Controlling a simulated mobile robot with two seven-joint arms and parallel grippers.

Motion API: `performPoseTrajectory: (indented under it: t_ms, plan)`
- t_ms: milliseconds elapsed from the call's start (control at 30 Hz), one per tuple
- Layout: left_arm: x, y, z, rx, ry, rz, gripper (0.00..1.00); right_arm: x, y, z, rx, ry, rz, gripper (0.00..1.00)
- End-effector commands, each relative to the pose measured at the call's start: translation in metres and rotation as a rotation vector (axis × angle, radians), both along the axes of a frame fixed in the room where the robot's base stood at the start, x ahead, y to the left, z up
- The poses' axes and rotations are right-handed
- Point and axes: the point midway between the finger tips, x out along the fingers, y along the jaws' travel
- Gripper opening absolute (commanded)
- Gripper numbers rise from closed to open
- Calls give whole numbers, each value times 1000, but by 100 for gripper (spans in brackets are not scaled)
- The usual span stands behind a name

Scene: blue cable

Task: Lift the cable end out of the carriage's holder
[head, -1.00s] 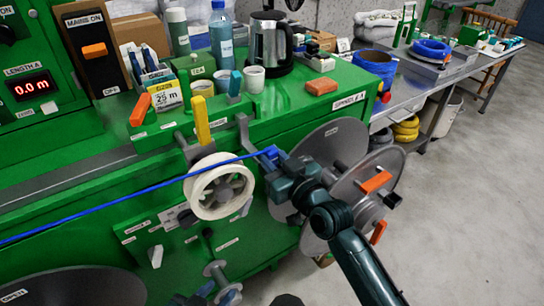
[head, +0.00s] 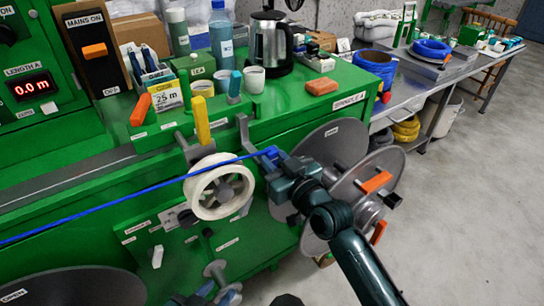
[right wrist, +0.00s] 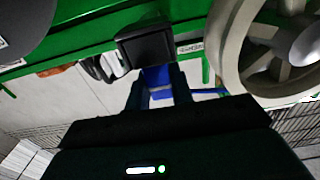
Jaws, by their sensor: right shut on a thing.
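The blue cable (head: 120,202) runs taut from the left edge, across the top of the white spool (head: 203,207), to its blue end (head: 270,153). My right gripper (head: 277,162) is shut on that blue end just right of the spool. In the right wrist view the blue end (right wrist: 157,77) sits between the two fingers, below a black block (right wrist: 147,46). A grey metal bracket (head: 244,133) stands beside the cable end; I cannot tell whether the end is clear of the holder. A dark teal piece at the bottom edge may be my left gripper (head: 190,299); its jaws are unclear.
A large grey reel (head: 335,146) stands behind and right of my right gripper.

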Motion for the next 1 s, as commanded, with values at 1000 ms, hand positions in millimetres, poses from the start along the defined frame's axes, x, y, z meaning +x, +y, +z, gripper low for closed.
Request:
performPoseTrajectory:
  t_ms: [1000]
  plan:
    - [-1,-2,11,-6,6,4,36,0,0,13,1,-1,0,0]
